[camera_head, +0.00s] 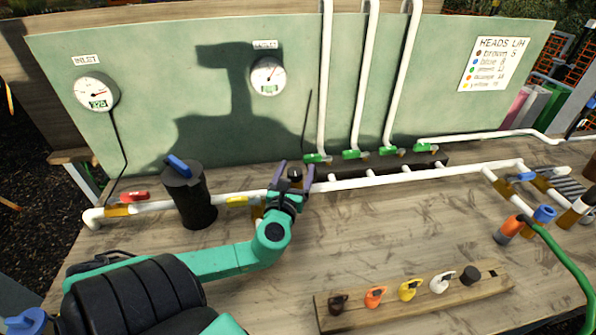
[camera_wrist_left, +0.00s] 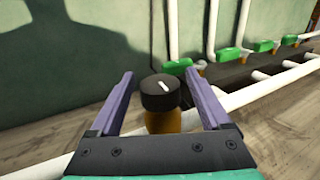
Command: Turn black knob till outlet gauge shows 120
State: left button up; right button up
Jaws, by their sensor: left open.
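The black knob (camera_head: 295,174) sits on a brass body on the white pipe. In the left wrist view the knob (camera_wrist_left: 160,93) shows a white mark on its top, slanting. My left gripper (camera_head: 297,167) is open, with one purple finger on each side of the knob. In the wrist view gaps show between the knob and both fingers. My right gripper is not in view.
The inlet gauge (camera_head: 95,91) hangs at the left of the board. A black canister (camera_head: 188,195) with a blue handle stands left of the gripper. Green valves (camera_head: 354,154) and upright white pipes stand right of it. A wooden rack (camera_head: 420,300) lies in front.

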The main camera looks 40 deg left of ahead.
pick_arm(q)
jog(key=shift+w+a, duration=0.3)
jog(key=shift+w, duration=0.3)
jog(key=shift+w+r, duration=0.1)
jog(key=shift+r, duration=0.1)
jog(key=shift+a, duration=0.1)
jog(key=shift+c, duration=0.3)
grip_shut()
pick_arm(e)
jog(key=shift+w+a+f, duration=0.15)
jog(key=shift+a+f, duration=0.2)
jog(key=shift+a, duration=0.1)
